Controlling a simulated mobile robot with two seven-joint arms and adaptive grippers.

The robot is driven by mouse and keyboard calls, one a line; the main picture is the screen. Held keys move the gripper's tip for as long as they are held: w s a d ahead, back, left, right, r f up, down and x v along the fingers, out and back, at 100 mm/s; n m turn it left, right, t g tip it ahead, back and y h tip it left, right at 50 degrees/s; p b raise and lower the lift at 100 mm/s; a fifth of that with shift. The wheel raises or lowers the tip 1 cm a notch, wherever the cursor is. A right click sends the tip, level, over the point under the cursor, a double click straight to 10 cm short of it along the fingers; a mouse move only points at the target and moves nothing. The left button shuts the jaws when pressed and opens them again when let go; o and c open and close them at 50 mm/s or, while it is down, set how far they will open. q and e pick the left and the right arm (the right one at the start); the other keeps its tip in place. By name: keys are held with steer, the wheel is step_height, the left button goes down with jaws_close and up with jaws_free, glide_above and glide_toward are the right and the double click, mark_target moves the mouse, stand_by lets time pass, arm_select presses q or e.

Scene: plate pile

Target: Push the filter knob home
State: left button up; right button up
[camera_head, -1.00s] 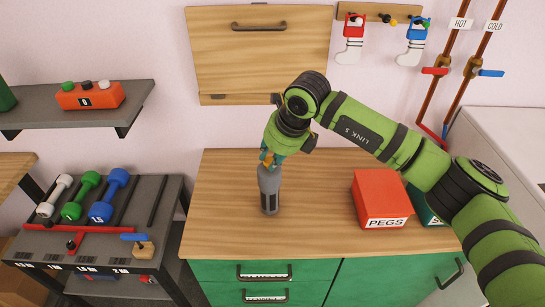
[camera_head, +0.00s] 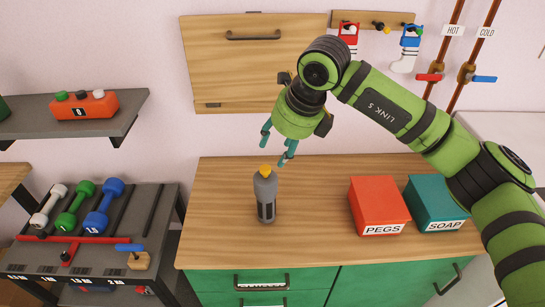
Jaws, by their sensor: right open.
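A grey upright canister (camera_head: 266,202) with a dark window in its side stands on the wooden worktop (camera_head: 320,207). A small yellow-orange knob (camera_head: 265,170) sits at its top; how deep it is seated I cannot tell. My right gripper (camera_head: 278,147) is green with teal fingers. It is open and empty, above and a little to the right of the knob, apart from it. My left gripper is not in view.
A red PEGS box (camera_head: 377,203) and a teal SOAP box (camera_head: 436,200) stand to the right on the worktop. A dumbbell rack (camera_head: 120,235) stands at left. The worktop around the canister is clear. Hot and cold pipes and hanging stockings are on the wall.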

steer(key=shift+v, duration=1.4)
